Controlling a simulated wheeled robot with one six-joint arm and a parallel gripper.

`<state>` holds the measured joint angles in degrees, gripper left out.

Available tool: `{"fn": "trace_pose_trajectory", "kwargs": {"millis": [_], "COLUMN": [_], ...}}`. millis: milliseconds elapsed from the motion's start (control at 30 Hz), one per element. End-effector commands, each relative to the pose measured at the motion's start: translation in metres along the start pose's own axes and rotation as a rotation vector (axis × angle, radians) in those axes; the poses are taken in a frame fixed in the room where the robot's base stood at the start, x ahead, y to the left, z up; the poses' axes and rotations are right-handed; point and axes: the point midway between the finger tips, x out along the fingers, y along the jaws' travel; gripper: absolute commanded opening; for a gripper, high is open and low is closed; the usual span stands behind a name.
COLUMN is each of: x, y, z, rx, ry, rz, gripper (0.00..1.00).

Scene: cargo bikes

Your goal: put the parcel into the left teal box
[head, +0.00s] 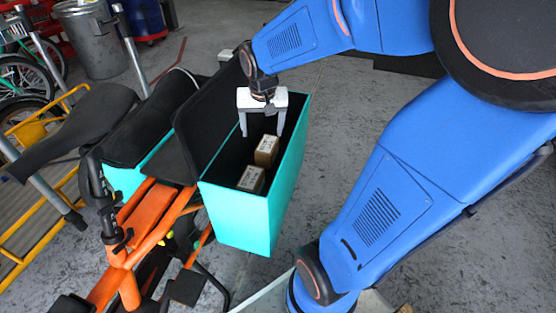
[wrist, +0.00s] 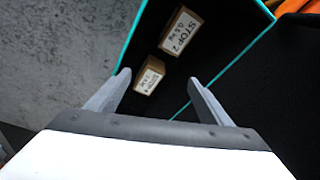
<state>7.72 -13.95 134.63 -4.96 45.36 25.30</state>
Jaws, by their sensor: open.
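An open teal box (head: 245,220) hangs on the right side of the cargo bike, its black lid (head: 212,120) raised. Two small brown parcels with white labels stand inside, a nearer one (head: 251,180) and a farther one (head: 267,150). In the wrist view, one label (wrist: 180,32) reads "STOP 2"; the other parcel (wrist: 149,75) lies between my fingertips in the picture. My gripper (head: 262,133) is open and empty at the box's far end, fingers pointing down, above the farther parcel. A second teal box (head: 126,178) sits left of the open one, its black lid seemingly down.
A yellow-railed cargo bike (head: 30,225) stands at far left. A metal bin (head: 88,38) is at the back. Grey floor beside the open box is clear.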

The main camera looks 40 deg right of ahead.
Motion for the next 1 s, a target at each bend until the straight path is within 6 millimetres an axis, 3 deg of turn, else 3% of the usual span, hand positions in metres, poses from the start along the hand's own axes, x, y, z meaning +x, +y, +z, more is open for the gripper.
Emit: {"fn": "trace_pose_trajectory", "kwargs": {"millis": [300, 600, 800, 1000], "x": [-0.058, -0.088, -0.095, -0.097], "y": [0.006, 0.019, 0.026, 0.028], "z": [0.074, 0.142, 0.169, 0.176], "rx": [-0.21, -0.404, -0.486, -0.507], "ry": [0.064, 0.122, 0.146, 0.151], "rz": [-0.062, -0.113, -0.132, -0.137], "gripper": [0.73, 0.73, 0.73, 0.73]}}
